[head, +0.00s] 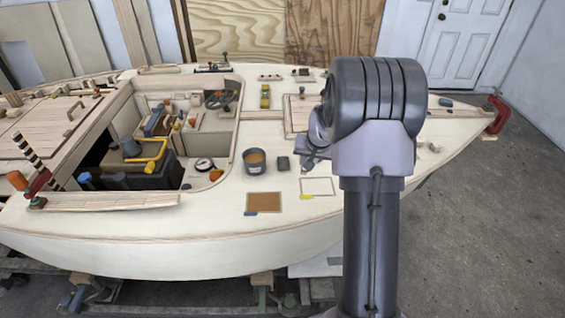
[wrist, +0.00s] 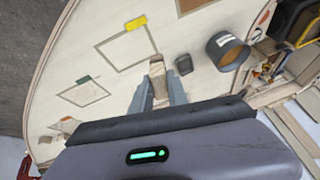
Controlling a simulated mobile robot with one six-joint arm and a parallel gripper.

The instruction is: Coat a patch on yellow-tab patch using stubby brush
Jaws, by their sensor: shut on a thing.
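The yellow-tab patch (head: 318,186) is a pale outlined rectangle on the deck, with its yellow tab (head: 306,197) at the near-left corner. It also shows in the wrist view (wrist: 125,48), and its inside looks bare. My gripper (wrist: 157,88) is shut on a tan, wood-coloured thing (wrist: 158,78), seemingly the stubby brush; its far end is hard to make out. In the wrist view the gripper is just below the yellow-tab patch, over the deck. In the head view my arm hides most of the gripper and the brush.
A dark pot (head: 254,162) with orange-brown contents stands on the deck, beside a small dark block (head: 284,163). A brown-filled patch (head: 264,202) with a blue tab lies left. A green-tab patch (wrist: 83,92) shows in the wrist view. The open cockpit (head: 165,150) holds clutter.

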